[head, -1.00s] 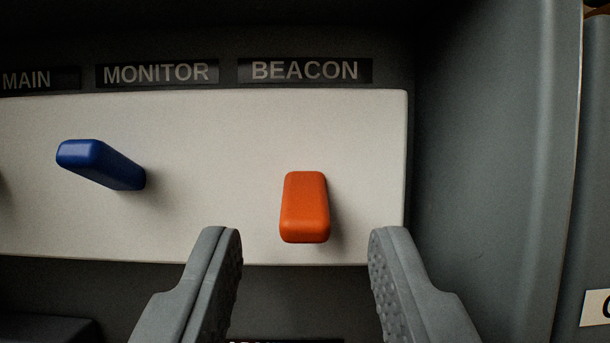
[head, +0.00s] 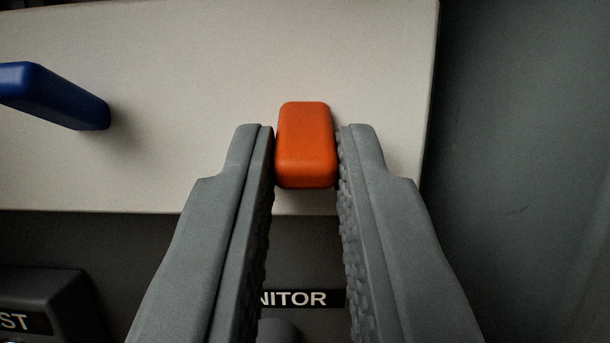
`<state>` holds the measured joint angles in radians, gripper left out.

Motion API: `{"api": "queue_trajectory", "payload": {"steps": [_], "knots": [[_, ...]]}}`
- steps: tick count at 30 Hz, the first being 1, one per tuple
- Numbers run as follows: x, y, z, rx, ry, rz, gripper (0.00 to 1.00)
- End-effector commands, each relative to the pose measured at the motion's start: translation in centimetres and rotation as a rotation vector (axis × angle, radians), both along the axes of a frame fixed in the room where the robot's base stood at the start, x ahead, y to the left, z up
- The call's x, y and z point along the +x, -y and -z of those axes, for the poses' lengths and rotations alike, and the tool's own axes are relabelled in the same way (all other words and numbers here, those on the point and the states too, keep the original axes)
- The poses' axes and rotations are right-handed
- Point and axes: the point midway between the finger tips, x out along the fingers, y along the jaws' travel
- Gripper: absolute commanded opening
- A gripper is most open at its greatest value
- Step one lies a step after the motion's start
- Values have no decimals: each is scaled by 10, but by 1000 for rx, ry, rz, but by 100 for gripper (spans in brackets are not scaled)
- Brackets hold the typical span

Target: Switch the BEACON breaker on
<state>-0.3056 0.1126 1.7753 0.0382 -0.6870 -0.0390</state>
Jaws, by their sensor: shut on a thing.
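The orange lever of the BEACON breaker (head: 306,140) stands out from the pale panel (head: 200,100) near its right end. It points straight at me and slightly down the picture. My gripper (head: 306,155) is shut on it, one ridged grey finger against each side. The BEACON label is out of the picture now; it showed above this lever earlier. The lever's base on the panel is hidden behind its front end.
A blue lever (head: 55,95) sticks out to the left, clear of my fingers. A dark wall (head: 520,150) stands close on the right. Below the panel are a label ending in "NITOR" (head: 300,298) and a dark block with a partial label (head: 40,300).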

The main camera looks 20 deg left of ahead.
Motion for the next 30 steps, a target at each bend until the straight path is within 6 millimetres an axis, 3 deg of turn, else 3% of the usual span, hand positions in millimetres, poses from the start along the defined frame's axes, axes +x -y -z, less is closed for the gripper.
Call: {"api": "queue_trajectory", "payload": {"steps": [18,30], "knots": [[-3,2,-15,-88,-310,3,0],[-4,1,-17,-102,-357,0,0]]}}
